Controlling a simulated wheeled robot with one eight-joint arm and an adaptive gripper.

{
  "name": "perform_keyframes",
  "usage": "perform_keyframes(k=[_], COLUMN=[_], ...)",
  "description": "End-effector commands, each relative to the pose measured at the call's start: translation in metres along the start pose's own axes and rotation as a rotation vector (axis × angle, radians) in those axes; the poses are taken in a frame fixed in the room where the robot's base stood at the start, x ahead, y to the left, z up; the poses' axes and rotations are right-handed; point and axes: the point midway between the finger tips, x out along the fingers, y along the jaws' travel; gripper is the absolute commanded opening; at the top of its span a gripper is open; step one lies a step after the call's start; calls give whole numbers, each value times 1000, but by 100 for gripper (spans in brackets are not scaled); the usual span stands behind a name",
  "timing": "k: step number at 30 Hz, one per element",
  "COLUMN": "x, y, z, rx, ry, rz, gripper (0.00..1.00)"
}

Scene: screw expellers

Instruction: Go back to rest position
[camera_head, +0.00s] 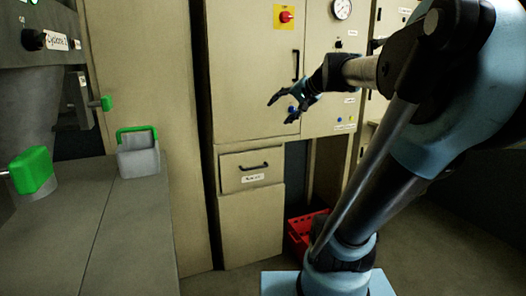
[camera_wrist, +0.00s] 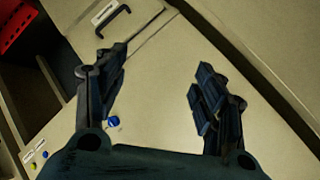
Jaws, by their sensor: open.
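My gripper (camera_head: 282,108) is open and empty at the end of my raised arm, in front of the beige control cabinet (camera_head: 236,75). In the wrist view its two dark fingers (camera_wrist: 157,88) stand wide apart with nothing between them. Behind them is the cabinet's bare beige front. A blue button (camera_wrist: 113,122) shows beside the left finger. My arm comes in from the right side of the head view, with its mount at the bottom.
A drawer (camera_head: 252,169) with a black handle is below the gripper. A red crate (camera_head: 302,232) stands low beside it. A red switch on yellow (camera_head: 285,16) and a gauge (camera_head: 342,8) are above. A grey container with green handle (camera_head: 138,158) is on the left bench (camera_head: 60,235).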

Motion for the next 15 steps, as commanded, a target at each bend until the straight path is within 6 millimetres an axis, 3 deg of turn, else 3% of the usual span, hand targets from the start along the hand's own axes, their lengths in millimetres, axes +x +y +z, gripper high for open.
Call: perform_keyframes(k=[1, 6, 15], x=[3, 7, -10], y=[22, 100, 244], z=[23, 92, 194], rx=[-37, -163, -342], ry=[-30, -136, -311], rz=[46, 222, 549], gripper=[64, 64, 64])
